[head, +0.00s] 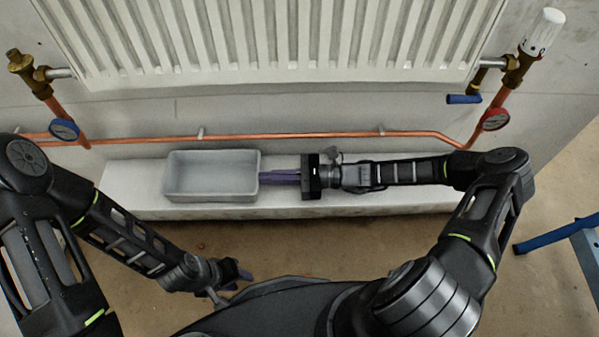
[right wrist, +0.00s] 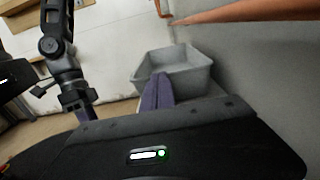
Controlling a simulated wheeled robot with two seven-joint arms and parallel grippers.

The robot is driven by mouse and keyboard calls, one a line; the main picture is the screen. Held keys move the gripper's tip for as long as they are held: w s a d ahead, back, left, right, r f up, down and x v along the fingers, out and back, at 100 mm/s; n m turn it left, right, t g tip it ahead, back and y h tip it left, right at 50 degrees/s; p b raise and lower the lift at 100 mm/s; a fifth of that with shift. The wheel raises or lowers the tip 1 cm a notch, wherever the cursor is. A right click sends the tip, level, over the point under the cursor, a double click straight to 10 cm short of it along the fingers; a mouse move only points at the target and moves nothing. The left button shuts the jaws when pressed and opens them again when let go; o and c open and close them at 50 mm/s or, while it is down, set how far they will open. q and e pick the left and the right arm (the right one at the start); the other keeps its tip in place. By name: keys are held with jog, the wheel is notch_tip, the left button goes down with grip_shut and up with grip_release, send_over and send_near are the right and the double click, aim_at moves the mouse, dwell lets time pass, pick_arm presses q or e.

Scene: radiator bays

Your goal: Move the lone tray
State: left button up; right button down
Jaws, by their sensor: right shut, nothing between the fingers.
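The grey rectangular tray (head: 212,190) stands upright on the left part of a pale ledge (head: 420,195) under the radiator. It looks empty. My right gripper (head: 262,178) points left, and its purple fingers are shut with nothing between them. Their tips are at the tray's right wall; I cannot tell whether they touch it. In the right wrist view the fingers (right wrist: 157,80) point at the near end of the tray (right wrist: 178,80). My left gripper (head: 242,271) is low in the head view, apart from the tray, in front of the ledge; its opening is unclear.
A white radiator (head: 280,40) hangs above the ledge. A copper pipe (head: 300,135) runs along the wall just behind the tray. A blue bar (head: 550,238) is at the far right.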

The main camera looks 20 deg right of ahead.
send_near(206, 189)
jog(key=w+a+r, duration=0.1)
jog(key=a, duration=0.2)
jog(key=a+r, duration=0.2)
jog(key=a, duration=0.2)
jog(key=w+a+r, duration=0.1)
jog(key=a+r, duration=0.1)
jog(key=a, duration=0.1)
jog(key=shift+w+a, duration=0.25)
jog(key=shift+w, duration=0.1)
pick_arm(q)
jog(key=shift+d+r, duration=0.1)
jog(key=shift+r, duration=0.15)
pick_arm(e)
jog(key=shift+d, duration=0.15)
